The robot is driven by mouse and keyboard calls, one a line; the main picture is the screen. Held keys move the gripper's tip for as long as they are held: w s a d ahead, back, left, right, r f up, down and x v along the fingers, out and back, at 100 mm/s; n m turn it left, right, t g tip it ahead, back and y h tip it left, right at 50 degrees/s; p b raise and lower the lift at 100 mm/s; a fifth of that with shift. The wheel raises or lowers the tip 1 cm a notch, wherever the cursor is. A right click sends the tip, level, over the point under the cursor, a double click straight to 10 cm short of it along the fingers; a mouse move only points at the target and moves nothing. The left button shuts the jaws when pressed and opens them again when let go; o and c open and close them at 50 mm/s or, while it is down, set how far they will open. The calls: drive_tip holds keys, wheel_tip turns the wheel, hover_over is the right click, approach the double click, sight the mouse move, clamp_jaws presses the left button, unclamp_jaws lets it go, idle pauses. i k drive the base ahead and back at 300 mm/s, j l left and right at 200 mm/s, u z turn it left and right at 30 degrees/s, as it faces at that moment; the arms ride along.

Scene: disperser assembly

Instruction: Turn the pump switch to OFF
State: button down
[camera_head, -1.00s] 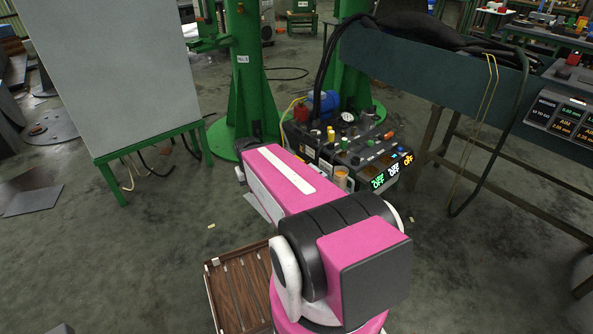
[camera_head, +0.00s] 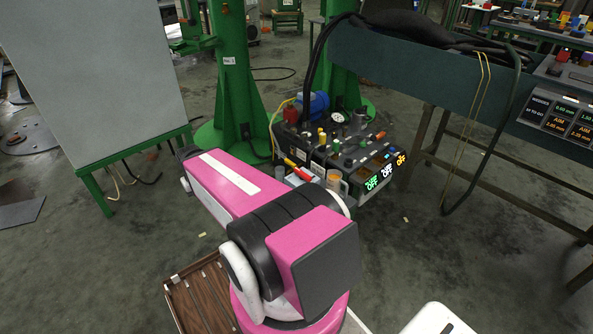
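The black pump unit (camera_head: 352,160) stands on the floor at the centre, with several knobs, caps and a round gauge (camera_head: 337,118) on top. Its front displays (camera_head: 385,172) show OFF in green, white and orange. A red switch-like part (camera_head: 298,169) shows on its near left side. Which knob is the pump switch is too small to tell. My pink arm lies in front and to the left of the unit. My gripper is not visible, so its opening and contact cannot be seen.
A green column (camera_head: 233,80) stands behind the unit. A grey board on a green frame (camera_head: 95,70) is at left. A dark bench (camera_head: 430,75) with hanging cables is at right. A brown slatted tray (camera_head: 200,300) lies in front. Floor right of my arm is mostly clear.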

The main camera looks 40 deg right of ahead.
sight(303, 175)
drive_tip(key=i+j+z, duration=0.1)
drive_tip(key=i, duration=0.45)
drive_tip(key=i+j+z, duration=0.1)
drive_tip(key=i, duration=0.4)
drive_tip(key=i+j, duration=0.25)
drive_tip(key=i, duration=0.3)
drive_tip(key=j+z, duration=0.1)
drive_tip(key=z, duration=0.3)
drive_tip(key=k+z, duration=0.1)
drive_tip(key=z, duration=0.35)
drive_tip(key=k+z, duration=0.1)
drive_tip(key=z, duration=0.3)
drive_tip(key=i+j+z, duration=0.1)
drive_tip(key=j+z, duration=0.15)
drive_tip(key=z, duration=0.15)
drive_tip(key=j+z, duration=0.2)
drive_tip(key=z, duration=0.25)
drive_tip(key=l+z, duration=0.25)
drive_tip(key=i+l+z, duration=0.1)
drive_tip(key=z, duration=0.15)
drive_tip(key=k+j, duration=0.1)
drive_tip(key=j, duration=0.6)
drive_tip(key=k+j, duration=0.15)
drive_tip(key=j, duration=0.2)
drive_tip(key=z, duration=0.05)
